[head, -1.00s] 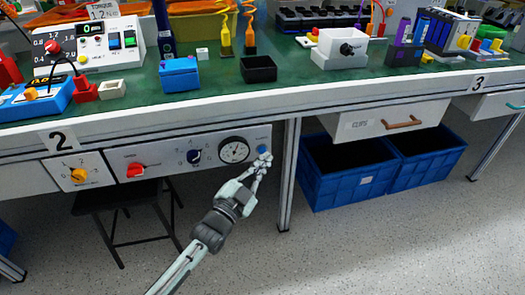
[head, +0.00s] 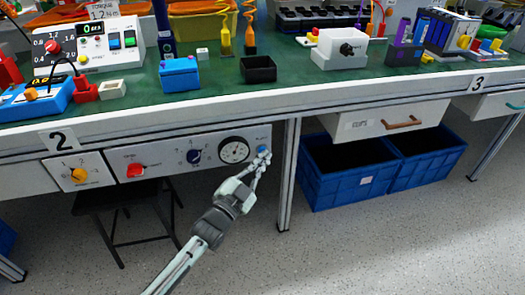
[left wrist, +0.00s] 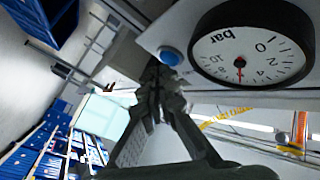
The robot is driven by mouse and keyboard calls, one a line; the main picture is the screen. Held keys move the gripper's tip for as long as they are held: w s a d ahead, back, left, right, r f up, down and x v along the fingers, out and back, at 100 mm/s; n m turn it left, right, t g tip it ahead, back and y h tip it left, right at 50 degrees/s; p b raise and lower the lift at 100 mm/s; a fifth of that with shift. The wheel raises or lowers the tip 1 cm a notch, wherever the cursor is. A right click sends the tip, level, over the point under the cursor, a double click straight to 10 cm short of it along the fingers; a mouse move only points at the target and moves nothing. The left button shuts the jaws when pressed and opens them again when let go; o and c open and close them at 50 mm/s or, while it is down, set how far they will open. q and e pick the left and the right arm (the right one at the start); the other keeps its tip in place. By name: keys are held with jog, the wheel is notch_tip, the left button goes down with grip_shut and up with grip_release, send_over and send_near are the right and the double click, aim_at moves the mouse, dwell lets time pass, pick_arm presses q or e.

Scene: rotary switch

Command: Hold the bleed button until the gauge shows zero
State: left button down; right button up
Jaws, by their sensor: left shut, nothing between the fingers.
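The blue bleed button (head: 263,149) is at the right end of the panel under the bench. It also shows in the left wrist view (left wrist: 170,56). The round white gauge (head: 233,150) is just left of it. In the left wrist view the gauge (left wrist: 252,45) is marked bar; its needle points down, away from 0, roughly between 4 and 8. My left gripper (head: 262,160) is shut and empty, its tips right at the button's lower edge. I cannot tell whether they touch or press it. My right gripper is not in view.
A dark stool (head: 115,200) is under the bench at left.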

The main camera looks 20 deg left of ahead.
pick_arm(q)
jog(key=shift+w+a, duration=0.25)
jog(key=shift+w, duration=0.1)
dwell(2.8)
jog(key=shift+s+d+p, duration=0.4)
jog(key=shift+s+d, duration=0.1)
jog(key=shift+s, duration=0.25)
jog(key=s+d+p, duration=0.1)
jog(key=s, duration=0.1)
jog(key=s+d+p, duration=0.1)
jog(key=s, duration=0.1)
jog(key=shift+d, duration=0.4)
dwell(0.4)
